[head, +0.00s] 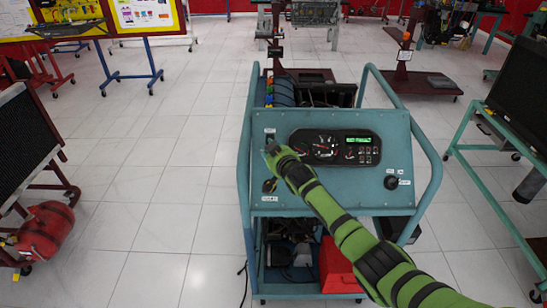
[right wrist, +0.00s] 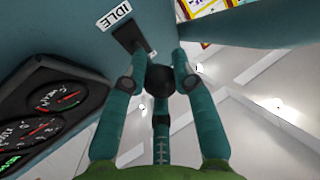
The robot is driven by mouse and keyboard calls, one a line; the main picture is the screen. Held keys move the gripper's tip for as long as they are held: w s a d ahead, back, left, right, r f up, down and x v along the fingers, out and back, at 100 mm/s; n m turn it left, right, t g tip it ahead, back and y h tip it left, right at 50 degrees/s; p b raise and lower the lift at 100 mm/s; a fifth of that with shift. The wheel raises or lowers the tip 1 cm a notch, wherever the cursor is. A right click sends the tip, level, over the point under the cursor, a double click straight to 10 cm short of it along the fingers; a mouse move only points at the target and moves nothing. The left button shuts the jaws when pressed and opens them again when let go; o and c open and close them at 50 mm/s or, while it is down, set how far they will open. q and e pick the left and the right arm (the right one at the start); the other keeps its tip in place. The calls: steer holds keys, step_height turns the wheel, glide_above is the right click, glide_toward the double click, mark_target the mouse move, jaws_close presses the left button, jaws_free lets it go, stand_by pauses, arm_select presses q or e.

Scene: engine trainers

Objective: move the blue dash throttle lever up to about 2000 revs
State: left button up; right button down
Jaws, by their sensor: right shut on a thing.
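The blue-grey dash panel (head: 330,190) stands on a trainer cart in the middle of the head view. My right gripper (head: 272,148) is at the panel's left side, over the throttle slot. In the right wrist view my right gripper (right wrist: 160,75) has its fingers closed around the dark round knob of the throttle lever (right wrist: 159,80). The gauge cluster (head: 335,147) has a lit green display (head: 358,141), too small to read.
Tubular blue rails (head: 425,150) flank the panel. A key switch (head: 269,185) sits below the gripper and a round black knob (head: 391,182) at the panel's right. A red box (head: 338,268) sits low in the cart.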

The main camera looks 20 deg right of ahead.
steer(key=shift+w+d+r+g+p, duration=0.1)
steer(key=shift+w+r+g+p, duration=0.35)
steer(key=shift+r+g+p, duration=0.3)
steer(key=shift+r, duration=0.2)
steer(key=c, duration=1)
jaws_free()
arm_select(q)
steer(key=w+r, duration=0.2)
steer(key=shift+r, duration=0.4)
arm_select(e)
steer(key=shift+f, duration=0.3)
steer(key=shift+s, duration=0.15)
